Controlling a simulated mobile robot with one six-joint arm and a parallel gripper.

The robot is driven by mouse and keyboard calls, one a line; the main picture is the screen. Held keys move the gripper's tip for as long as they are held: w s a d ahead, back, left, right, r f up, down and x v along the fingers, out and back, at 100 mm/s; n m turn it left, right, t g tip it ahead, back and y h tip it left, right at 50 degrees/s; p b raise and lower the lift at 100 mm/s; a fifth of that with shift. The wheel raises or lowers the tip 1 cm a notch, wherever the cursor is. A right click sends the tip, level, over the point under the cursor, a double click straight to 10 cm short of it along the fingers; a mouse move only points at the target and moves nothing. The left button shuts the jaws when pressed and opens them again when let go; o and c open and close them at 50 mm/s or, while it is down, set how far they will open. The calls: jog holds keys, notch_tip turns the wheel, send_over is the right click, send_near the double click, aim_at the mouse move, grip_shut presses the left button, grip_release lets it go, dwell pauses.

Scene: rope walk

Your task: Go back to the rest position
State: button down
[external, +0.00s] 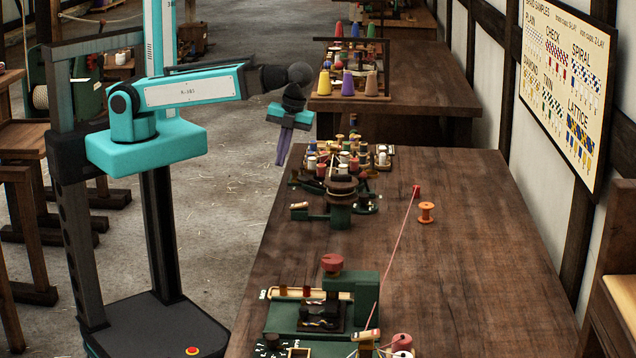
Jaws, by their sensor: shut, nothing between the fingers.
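My gripper (283,148) hangs pointing down from the end of my teal arm (190,92) in the external view. It is shut and empty. It is to the left of the long wooden table (470,240), near its far left edge, above the level of the tabletop, and appears apart from everything on it.
On the table's left side stand a carousel of several spools (340,165) and a green machine with a red knob (332,262). An orange spool (427,212) stands alone. A pink cord (397,250) runs along the table. The table's right side is clear.

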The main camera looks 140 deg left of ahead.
jog(key=s+d+f+m+g, duration=0.1)
jog(key=s+d+f+g, duration=0.1)
jog(key=d+f, duration=0.9)
jog(key=s+d+f+m+g, duration=0.2)
jog(key=d+f+g, duration=0.1)
jog(key=d+f, duration=0.75)
jog(key=s+d+f+n+y+b, duration=0.1)
jog(key=s+d+f+n, duration=0.2)
jog(key=s+f, duration=0.6)
jog(key=s+d+f+n+y, duration=0.1)
jog(key=s+d+f+n, duration=0.3)
jog(key=f, duration=0.8)
jog(key=f+n, duration=0.1)
jog(key=w+n+t, duration=0.1)
jog(key=n, duration=0.1)
jog(key=w+f+n, duration=0.1)
jog(key=n, duration=0.1)
jog(key=shift+w+a+f+t, duration=0.15)
jog(key=shift+a+f+t, duration=0.05)
jog(key=shift+f+t, duration=0.15)
